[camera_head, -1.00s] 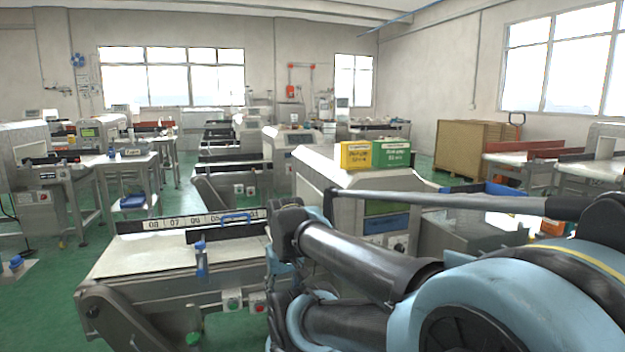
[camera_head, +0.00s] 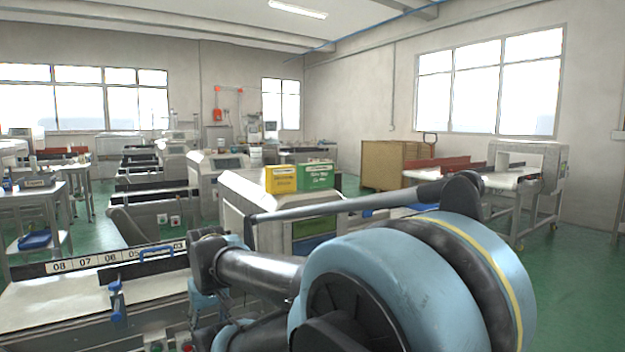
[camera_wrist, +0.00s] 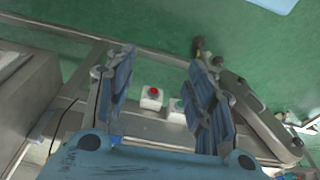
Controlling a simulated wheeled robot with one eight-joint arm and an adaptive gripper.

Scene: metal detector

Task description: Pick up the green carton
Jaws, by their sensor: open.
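The green carton (camera_head: 315,176) stands upright on top of a white metal detector housing (camera_head: 262,198), touching or close beside a yellow carton (camera_head: 281,180) on its left. My gripper shows in the wrist view (camera_wrist: 165,90), with its two blue fingers spread apart and nothing between them. Below it are a conveyor frame, a red button box (camera_wrist: 151,97) and the green floor. The green carton does not show in the wrist view. In the head view my arm covers the lower right and hides part of the machine; the gripper's fingertips cannot be made out there.
A conveyor with a numbered strip (camera_head: 110,257) lies at the lower left. More machines and tables (camera_head: 45,205) stand behind at the left. A wooden crate (camera_head: 390,164) and another conveyor machine (camera_head: 525,180) stand at the right. Green floor (camera_head: 575,275) is open at the right.

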